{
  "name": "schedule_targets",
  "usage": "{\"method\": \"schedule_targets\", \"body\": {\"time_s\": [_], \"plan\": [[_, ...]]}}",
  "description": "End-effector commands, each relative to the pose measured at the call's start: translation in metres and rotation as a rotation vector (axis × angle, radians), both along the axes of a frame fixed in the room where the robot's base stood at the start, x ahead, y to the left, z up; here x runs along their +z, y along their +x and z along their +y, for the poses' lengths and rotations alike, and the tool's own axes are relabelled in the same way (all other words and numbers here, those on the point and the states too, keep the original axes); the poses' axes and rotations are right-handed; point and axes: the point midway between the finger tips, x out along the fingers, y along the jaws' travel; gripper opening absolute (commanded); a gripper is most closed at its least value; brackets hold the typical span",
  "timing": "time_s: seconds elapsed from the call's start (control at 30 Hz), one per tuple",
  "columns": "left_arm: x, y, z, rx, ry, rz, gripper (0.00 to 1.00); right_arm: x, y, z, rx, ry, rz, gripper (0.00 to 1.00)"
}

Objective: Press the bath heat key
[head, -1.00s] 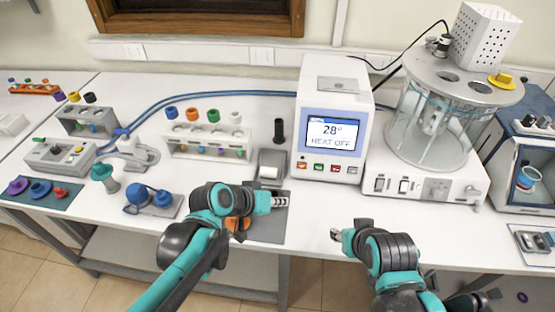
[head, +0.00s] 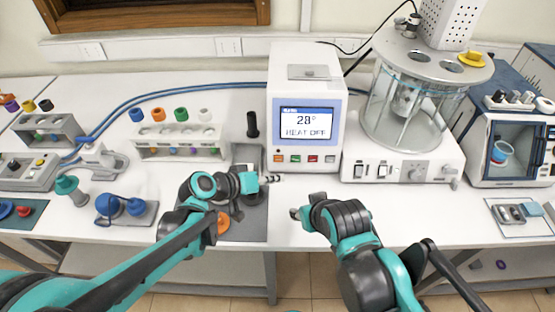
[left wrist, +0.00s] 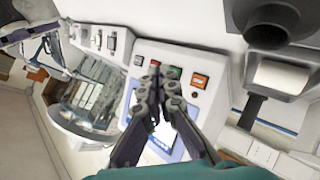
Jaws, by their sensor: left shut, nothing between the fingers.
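The white bath controller (head: 309,72) stands at the back of the bench. Its lit display (head: 306,122) reads 28° and HEAT OFF. Below the display is a row of small keys: orange (head: 280,158), green (head: 296,158), red (head: 313,159) and a pale one (head: 329,159). No key label is legible. My left gripper (head: 271,179) is shut and empty, just in front of and below the orange key. In the left wrist view its closed tips (left wrist: 155,72) overlap the key row near the red and green keys (left wrist: 174,72); contact cannot be told. My right gripper (head: 295,213) is further forward, its jaws unclear.
A glass bath (head: 405,105) stands right of the controller on a white base (head: 400,160). A black cylinder (head: 252,124) and a grey device stand left of it. A rack with coloured caps (head: 178,140) is further left.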

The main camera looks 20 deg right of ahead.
Motion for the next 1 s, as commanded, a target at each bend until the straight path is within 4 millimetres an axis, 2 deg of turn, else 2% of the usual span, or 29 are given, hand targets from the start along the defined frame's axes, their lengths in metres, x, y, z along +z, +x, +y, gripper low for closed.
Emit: {"method": "schedule_targets", "body": {"time_s": [0.53, 0.73, 1.0], "plan": [[-0.028, 0.063, -0.018, 0.001, 0.001, 0.0, 0.0, -0.028, 0.0, 0.0, 0.0, 0.0, 0.0, 0.4], [-0.03, 0.072, -0.021, 0.001, 0.001, 0.0, 0.0, -0.031, 0.0, 0.0, 0.0, 0.0, 0.0, 0.4], [-0.03, 0.074, -0.021, 0.001, 0.001, 0.0, 0.0, -0.031, 0.0, 0.0, 0.0, 0.0, 0.0, 0.4]]}}
